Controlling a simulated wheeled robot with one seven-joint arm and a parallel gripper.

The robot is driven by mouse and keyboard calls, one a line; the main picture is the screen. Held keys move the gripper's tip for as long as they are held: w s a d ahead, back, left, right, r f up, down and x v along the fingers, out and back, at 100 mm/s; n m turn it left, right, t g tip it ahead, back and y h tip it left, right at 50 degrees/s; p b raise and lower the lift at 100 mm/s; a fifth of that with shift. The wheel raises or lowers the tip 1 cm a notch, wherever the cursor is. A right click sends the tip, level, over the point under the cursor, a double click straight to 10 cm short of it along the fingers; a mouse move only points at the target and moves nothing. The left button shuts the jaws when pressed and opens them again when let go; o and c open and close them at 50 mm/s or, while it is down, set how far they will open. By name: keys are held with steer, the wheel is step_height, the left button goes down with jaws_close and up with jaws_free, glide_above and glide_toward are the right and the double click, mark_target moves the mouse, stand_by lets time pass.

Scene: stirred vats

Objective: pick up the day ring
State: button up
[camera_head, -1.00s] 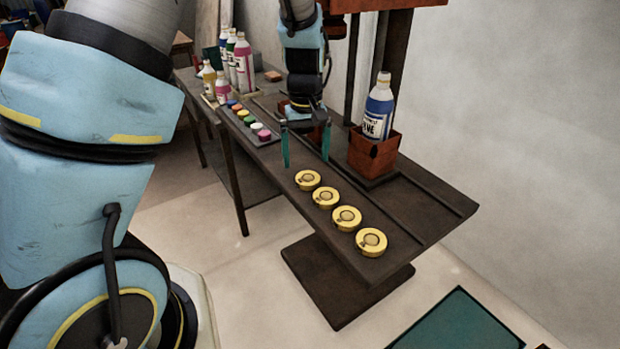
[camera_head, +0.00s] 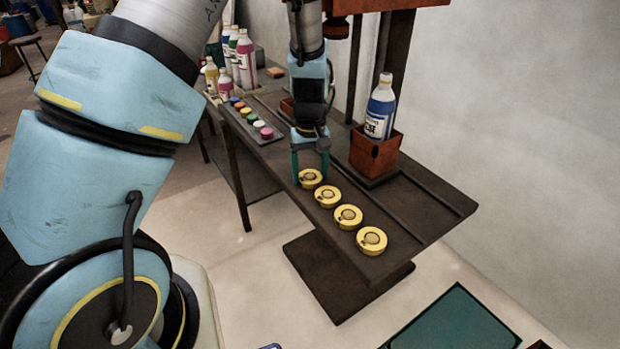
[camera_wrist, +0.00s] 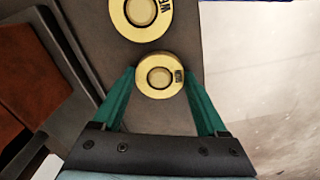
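Several round yellow rings lie in a row on the dark bench; I take the day ring to be one of them. The farthest yellow ring (camera_head: 310,178) is between the fingers of my gripper (camera_head: 310,176). In the wrist view this ring (camera_wrist: 160,87) sits between the two green fingertips (camera_wrist: 160,73), with small dark lettering I cannot read. The fingers are apart, one on each side; I cannot tell whether they touch it. A second yellow ring (camera_wrist: 141,12), partly cut off, shows letters that look like "WE". In the head view it is the second ring (camera_head: 328,196).
Coloured caps on a tray (camera_head: 256,128) and more bottles (camera_head: 245,62) are behind. The bench's (camera_head: 400,225) near right part is clear.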

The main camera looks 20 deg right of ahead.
steer(key=c, duration=0.8)
